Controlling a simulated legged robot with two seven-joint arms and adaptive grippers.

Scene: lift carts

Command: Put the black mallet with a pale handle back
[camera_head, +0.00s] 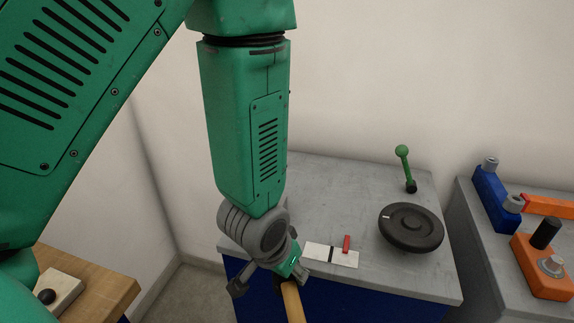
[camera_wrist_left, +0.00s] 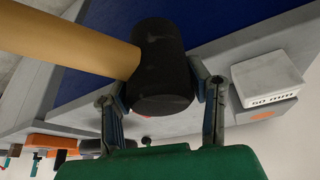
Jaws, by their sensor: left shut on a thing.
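The mallet's pale wooden handle (camera_head: 292,302) points down out of the bottom edge of the head view, and its head is hidden there by my gripper. In the left wrist view the black mallet head (camera_wrist_left: 163,60) sits between the two fingers, with the pale handle running off to the upper left. My left gripper (camera_head: 272,280) is shut on the black head, at the front left edge of the grey-topped cart. It also shows in the left wrist view (camera_wrist_left: 160,92). My right gripper is in neither view.
The grey cart top (camera_head: 325,190) carries a white plate (camera_head: 318,254) with a red handle, a black handwheel (camera_head: 411,228) and a green lever (camera_head: 404,165). Another bench at right holds blue and orange fixtures (camera_head: 543,265). A wooden table (camera_head: 100,285) stands at lower left. A "50 mm" block (camera_wrist_left: 268,78) lies near my gripper.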

